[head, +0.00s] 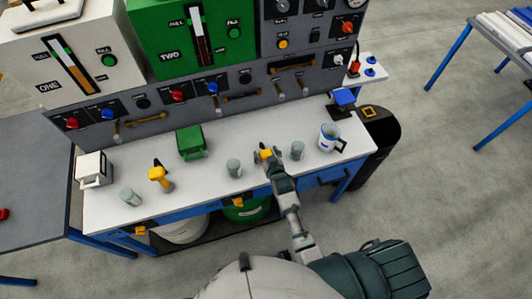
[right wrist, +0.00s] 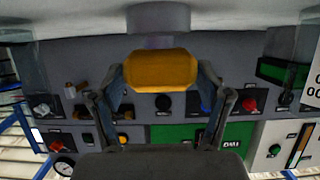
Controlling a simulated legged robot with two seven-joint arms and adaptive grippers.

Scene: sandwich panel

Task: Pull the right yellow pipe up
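The right yellow pipe (head: 265,154) is on the white worktop, right of centre, and is partly hidden by my right gripper (head: 268,160). In the right wrist view its rounded yellow top (right wrist: 160,70) lies between the two fingers of the right gripper (right wrist: 160,78). One finger is close against each end. I cannot tell whether both fingers press on it. The left yellow pipe (head: 158,174) stands on the worktop farther left, apart from my gripper. My left gripper is not in view.
A grey panel (head: 240,97) with knobs and handles rises behind. Open floor lies in front.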

